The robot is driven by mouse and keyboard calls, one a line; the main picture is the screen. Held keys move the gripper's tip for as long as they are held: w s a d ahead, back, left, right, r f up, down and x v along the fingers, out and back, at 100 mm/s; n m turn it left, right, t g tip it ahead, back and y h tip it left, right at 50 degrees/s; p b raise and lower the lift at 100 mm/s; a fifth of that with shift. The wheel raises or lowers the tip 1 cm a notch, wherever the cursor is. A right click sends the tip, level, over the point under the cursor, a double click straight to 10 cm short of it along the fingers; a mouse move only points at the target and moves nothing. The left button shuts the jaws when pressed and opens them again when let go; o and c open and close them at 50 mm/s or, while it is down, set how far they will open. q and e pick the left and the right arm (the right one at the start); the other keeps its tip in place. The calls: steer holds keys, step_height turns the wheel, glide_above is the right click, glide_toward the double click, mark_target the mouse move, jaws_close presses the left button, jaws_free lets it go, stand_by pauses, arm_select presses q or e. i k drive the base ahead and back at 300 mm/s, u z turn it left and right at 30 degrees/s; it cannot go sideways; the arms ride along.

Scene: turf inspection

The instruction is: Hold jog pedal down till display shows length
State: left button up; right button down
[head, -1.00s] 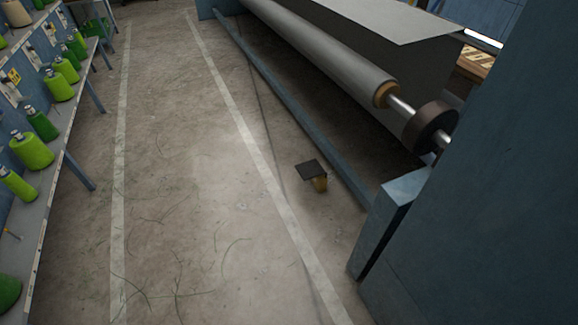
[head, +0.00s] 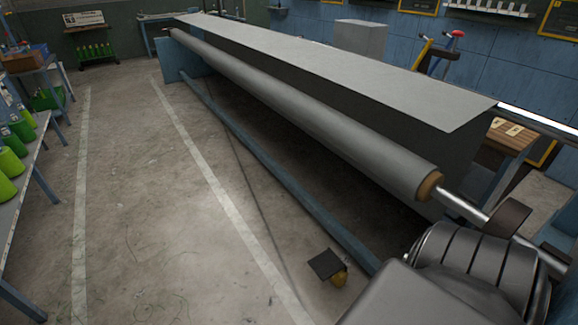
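The jog pedal (head: 325,264) is a dark square plate with a yellow base. It sits on the floor at the bottom, right of the white floor line and beside the blue rail of the roller machine. Nothing touches the pedal's visible top. A dark grey ribbed part of my own arm fills the bottom right corner, in front of the machine's end. Neither gripper's fingers show. No length display can be made out in this view.
A long grey roll (head: 330,125) on a steel shaft runs along the machine above a blue floor rail (head: 265,160). A bench with green spools (head: 8,165) stands at the left edge. The floor lane (head: 130,200) between the white lines is clear.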

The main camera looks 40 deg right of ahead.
mark_target(327, 264)
steer(key=z, duration=0.2)
steer(key=i, duration=1)
steer(key=z, duration=1.3)
steer(key=i, duration=0.8)
steer(key=z, duration=0.8)
